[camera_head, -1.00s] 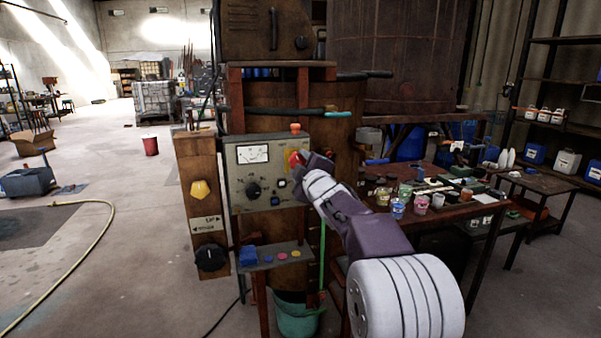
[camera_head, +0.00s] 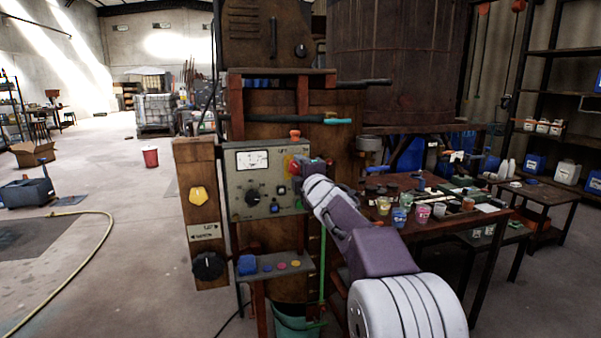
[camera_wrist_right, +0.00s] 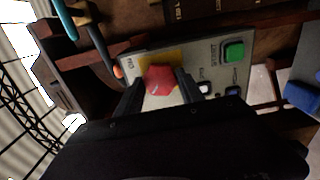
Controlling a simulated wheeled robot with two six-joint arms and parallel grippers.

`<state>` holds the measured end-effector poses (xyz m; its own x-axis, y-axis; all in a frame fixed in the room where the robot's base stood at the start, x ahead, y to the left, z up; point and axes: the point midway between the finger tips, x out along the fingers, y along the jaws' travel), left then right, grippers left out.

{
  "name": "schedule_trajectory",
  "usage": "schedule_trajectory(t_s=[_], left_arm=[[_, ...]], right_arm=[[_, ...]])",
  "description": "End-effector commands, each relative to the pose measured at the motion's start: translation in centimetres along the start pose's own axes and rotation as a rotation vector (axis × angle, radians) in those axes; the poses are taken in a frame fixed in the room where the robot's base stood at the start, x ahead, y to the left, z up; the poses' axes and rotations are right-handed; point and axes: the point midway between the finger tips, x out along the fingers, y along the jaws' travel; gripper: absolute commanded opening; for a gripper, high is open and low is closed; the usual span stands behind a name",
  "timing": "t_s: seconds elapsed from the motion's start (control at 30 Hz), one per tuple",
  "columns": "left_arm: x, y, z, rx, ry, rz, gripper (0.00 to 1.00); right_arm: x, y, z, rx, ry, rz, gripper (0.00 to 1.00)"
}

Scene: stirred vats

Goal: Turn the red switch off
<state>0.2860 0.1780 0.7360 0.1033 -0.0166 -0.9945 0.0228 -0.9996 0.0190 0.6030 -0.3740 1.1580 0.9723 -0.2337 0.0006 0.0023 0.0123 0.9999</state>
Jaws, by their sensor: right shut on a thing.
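The red switch (camera_wrist_right: 160,80) sits on a yellow plate on the grey control panel (camera_head: 238,205). In the right wrist view it lies between the two dark fingers of my right gripper (camera_wrist_right: 160,90), which is shut on it. In the head view my right gripper (camera_head: 312,170) reaches the panel's upper right corner and mostly hides the switch, with a little red and yellow showing. My left gripper is not in view.
The panel also carries a meter (camera_head: 252,159), a black knob (camera_head: 253,196) and a green button (camera_wrist_right: 233,51). A wooden post (camera_head: 190,165) with a yellow knob stands to its left. A small shelf (camera_head: 290,268) is below. A cluttered table (camera_head: 430,235) stands to the right.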

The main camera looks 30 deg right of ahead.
Motion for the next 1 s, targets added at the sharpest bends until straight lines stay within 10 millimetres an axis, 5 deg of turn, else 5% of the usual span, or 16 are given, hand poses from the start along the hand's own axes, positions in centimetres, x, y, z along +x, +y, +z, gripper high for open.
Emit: schedule_trajectory(t_s=[0.33,0.37,0.43,0.77,1.0], left_arm=[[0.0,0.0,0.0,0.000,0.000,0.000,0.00],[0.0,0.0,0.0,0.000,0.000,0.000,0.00],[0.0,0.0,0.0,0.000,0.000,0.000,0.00],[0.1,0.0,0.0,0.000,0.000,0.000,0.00],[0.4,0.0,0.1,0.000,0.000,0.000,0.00]], right_arm=[[0.0,-0.2,0.0,-0.005,0.000,-0.004,0.04],[0.0,-0.2,0.0,-0.005,0.000,-0.004,0.53],[0.0,-0.2,0.0,-0.005,0.000,-0.004,0.67],[-0.3,-0.1,0.0,-0.003,0.000,-0.001,0.67],[-4.8,0.0,0.0,-0.003,-0.001,0.001,0.67]])
